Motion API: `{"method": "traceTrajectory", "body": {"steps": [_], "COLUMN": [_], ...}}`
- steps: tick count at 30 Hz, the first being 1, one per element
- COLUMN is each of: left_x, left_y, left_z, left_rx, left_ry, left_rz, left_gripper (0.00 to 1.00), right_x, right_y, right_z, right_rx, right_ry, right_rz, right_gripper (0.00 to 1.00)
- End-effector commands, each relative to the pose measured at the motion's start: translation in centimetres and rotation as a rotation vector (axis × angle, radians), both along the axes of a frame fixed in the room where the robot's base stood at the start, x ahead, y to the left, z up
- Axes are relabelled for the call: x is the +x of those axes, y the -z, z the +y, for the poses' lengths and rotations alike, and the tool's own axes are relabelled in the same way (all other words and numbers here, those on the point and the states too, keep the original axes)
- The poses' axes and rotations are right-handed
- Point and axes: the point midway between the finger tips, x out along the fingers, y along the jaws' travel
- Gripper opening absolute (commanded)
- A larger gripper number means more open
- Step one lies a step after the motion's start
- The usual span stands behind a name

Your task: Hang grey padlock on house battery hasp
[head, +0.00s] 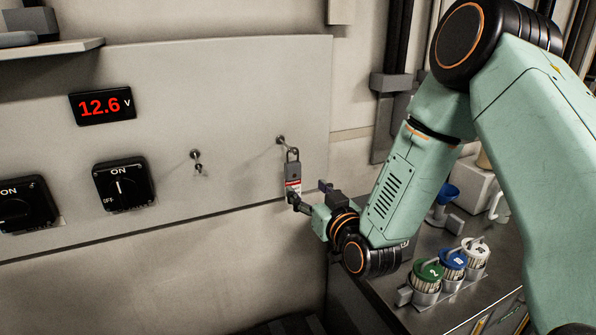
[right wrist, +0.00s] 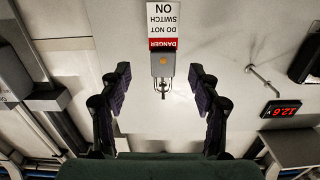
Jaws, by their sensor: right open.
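The grey padlock (head: 293,170) hangs upright by its shackle from the right-hand hasp (head: 281,140) on the pale panel. A red and white danger tag hangs below its body. The right wrist view shows the padlock (right wrist: 162,65) upside down, with the tag (right wrist: 162,27) reading "DANGER DO NOT SWITCH ON". My right gripper (head: 311,194) is open just in front of the padlock's lower part. In the wrist view its fingers (right wrist: 160,82) stand apart on either side of the padlock, with clear gaps. My left gripper is out of view. No label naming the hasp is readable.
A second hasp (head: 196,158) to the left is empty. Further left are a rotary switch (head: 124,184) at ON and a red 12.6 V display (head: 102,105). A metal counter (head: 445,312) at lower right holds several coloured-lid containers (head: 428,274) close below my right arm.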

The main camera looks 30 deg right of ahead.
Motion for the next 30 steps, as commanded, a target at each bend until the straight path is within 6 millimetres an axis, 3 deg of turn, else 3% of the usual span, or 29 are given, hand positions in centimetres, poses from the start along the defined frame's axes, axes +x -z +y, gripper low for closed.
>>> {"method": "traceTrajectory", "body": {"steps": [8,24,30], "left_x": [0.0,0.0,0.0], "left_y": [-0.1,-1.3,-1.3], "left_z": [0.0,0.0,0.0], "left_rx": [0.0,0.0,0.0], "left_ry": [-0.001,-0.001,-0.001], "left_rz": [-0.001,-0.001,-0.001], "left_gripper": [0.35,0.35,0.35], "right_x": [1.2,7.4,7.9], "right_y": [-1.1,-1.2,-1.2], "right_z": [0.3,0.1,0.0], "right_rx": [-0.033,-0.031,-0.028], "right_ry": [0.005,0.002,0.003], "right_rz": [-0.045,-0.043,-0.042], "right_gripper": [0.62,0.62,0.62]}}
